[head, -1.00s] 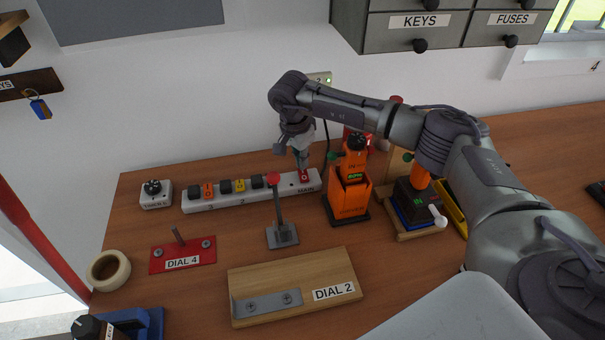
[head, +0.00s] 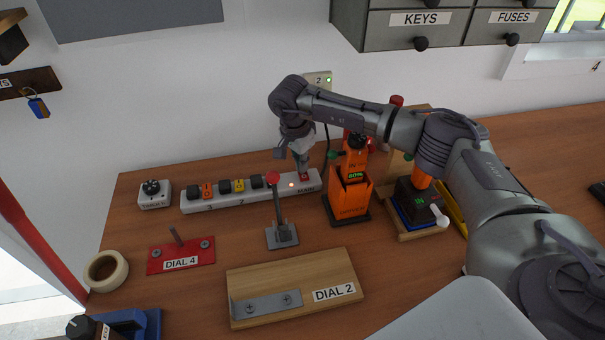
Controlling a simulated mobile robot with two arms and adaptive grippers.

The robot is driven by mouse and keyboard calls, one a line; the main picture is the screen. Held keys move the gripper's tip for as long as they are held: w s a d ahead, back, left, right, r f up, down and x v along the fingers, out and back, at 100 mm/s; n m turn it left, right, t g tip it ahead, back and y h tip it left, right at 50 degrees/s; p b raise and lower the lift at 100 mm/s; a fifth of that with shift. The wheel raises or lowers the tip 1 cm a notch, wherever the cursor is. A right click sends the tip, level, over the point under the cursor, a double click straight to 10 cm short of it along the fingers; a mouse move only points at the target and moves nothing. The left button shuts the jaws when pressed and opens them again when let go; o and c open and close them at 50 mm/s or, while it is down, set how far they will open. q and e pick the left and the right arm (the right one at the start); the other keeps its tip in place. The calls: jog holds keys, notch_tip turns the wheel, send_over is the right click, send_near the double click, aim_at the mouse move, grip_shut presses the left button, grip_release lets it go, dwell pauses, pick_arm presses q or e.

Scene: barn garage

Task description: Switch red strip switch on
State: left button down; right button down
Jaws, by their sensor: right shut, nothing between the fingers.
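The white power strip (head: 222,203) lies along the back of the wooden bench. Its red switch (head: 304,177) sits at the right end, above the MAIN label. A small light on the strip (head: 291,185) beside the red switch glows. My right gripper (head: 303,170) is shut and empty, pointing down with its tips at the red switch, touching or just above it; I cannot tell which. The tips partly cover the switch. My left gripper is out of view.
A lever with a red knob (head: 273,179) stands in front of the strip. An orange device (head: 348,200) stands just right of the strip. A DIAL 2 board (head: 335,272), DIAL 4 plate (head: 181,256) and tape roll (head: 106,271) lie nearer.

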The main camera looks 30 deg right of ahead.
jog(key=shift+s+f, duration=0.1)
jog(key=shift+s, duration=0.05)
jog(key=shift+w+r+p, duration=0.2)
jog(key=shift+r+p, duration=0.35)
jog(key=shift+r, duration=0.25)
jog(key=shift+r+p, duration=1.35)
jog(key=shift+r, duration=1.35)
jog(key=shift+s, duration=0.1)
